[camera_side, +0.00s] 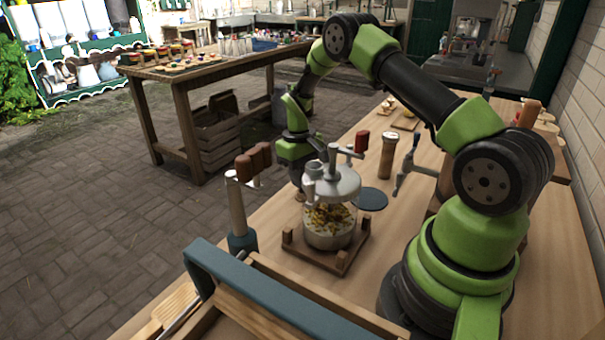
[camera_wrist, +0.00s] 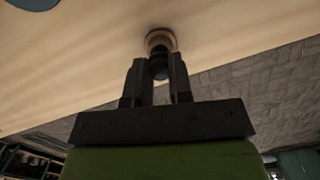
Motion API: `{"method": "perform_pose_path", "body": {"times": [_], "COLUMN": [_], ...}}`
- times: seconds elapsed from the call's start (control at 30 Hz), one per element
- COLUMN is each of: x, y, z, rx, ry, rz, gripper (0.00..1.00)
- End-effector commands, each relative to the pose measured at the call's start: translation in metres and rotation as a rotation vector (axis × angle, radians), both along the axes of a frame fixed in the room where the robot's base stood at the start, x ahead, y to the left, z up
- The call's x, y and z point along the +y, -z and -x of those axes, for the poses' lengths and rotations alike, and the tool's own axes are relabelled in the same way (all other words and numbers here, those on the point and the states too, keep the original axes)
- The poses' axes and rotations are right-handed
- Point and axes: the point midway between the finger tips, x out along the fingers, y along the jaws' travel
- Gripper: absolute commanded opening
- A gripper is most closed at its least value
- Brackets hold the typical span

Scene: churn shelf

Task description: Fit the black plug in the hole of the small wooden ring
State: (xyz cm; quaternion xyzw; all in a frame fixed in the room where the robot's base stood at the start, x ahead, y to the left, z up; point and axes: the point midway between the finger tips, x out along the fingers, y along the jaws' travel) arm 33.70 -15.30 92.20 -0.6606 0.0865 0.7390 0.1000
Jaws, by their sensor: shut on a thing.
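In the wrist view my gripper (camera_wrist: 160,78) is shut on the black plug (camera_wrist: 159,69), which sits between the two fingertips. The small wooden ring (camera_wrist: 159,38) lies on the wooden table just past the fingertips, and the plug overlaps its near part. I cannot tell whether the plug is in the hole or just above it. In the side view the ring shows only as a small bit (camera_side: 299,196) low beside the glass churn. My gripper's fingers and the plug are hidden behind the churn there.
The glass churn (camera_side: 331,222) with a metal lid and crank stands on a wooden base close to my gripper. A dark round disc (camera_side: 370,199), a wooden grinder (camera_side: 388,156) and a metal crank piece (camera_side: 411,168) stand right of it. The table edge is near my gripper.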

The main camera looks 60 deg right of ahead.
Motion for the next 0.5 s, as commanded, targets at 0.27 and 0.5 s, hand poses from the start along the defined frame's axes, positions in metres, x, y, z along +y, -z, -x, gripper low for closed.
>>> {"method": "perform_pose_path", "body": {"times": [0.27, 0.5], "x": [0.0, 0.0], "y": [-0.0012, -0.0013], "z": [0.0001, 0.0001], "rx": [0.0, 0.0], "ry": [0.0, 0.0], "rz": [0.0, 0.0], "gripper": [0.0, 0.41]}}
